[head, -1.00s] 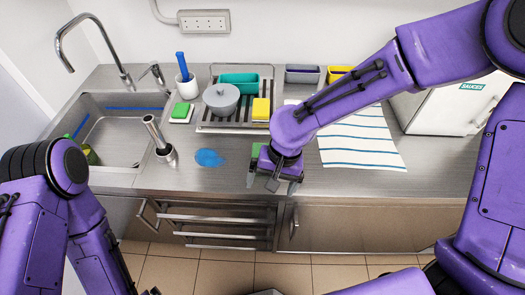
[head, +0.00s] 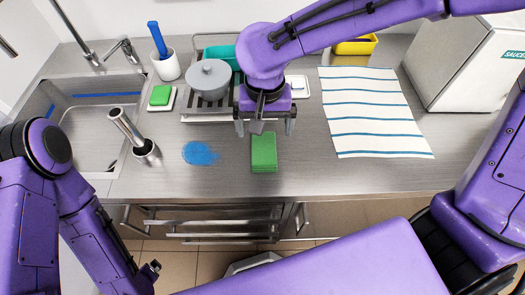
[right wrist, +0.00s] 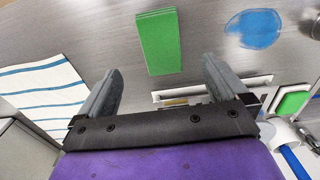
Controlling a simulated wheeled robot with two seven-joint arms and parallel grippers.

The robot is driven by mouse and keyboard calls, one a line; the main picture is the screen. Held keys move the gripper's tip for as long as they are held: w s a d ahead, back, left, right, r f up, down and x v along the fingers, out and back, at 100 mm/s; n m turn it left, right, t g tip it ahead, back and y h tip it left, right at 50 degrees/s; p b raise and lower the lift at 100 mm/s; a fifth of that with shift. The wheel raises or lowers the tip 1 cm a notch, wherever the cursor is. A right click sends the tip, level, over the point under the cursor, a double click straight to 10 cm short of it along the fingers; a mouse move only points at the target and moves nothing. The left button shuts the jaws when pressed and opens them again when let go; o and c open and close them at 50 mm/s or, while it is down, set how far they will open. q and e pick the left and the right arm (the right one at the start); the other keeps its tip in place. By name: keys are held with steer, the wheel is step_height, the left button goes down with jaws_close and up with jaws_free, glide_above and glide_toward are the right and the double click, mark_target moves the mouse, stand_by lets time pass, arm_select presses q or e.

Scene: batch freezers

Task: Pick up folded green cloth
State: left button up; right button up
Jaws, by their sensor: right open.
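The folded green cloth (head: 263,152) lies flat on the steel counter, right of a blue spill (head: 201,153). My right gripper (head: 264,128) points down just behind the cloth, between it and the dish rack. It is open and empty, with its fingers wide apart. In the right wrist view the cloth (right wrist: 159,42) lies just beyond the open fingers of the right gripper (right wrist: 160,68), not between them. My left arm is at the lower left; only a small dark part of its left gripper (head: 150,270) shows below the counter edge.
Behind are a green sponge (head: 160,95), a grey pot (head: 209,80) and a teal tub (head: 222,54). A striped towel (head: 372,115) lies right. The counter's front strip is clear.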

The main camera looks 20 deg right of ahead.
mark_target(264, 147)
steer(key=f, duration=0.6)
steer(key=w+f, duration=0.1)
steer(key=f, duration=0.2)
steer(key=shift+d+f+p, duration=0.15)
steer(key=shift+d+p, duration=0.05)
steer(key=shift+p, duration=0.15)
steer(key=shift+w+f, duration=0.15)
steer(key=c, duration=1.1)
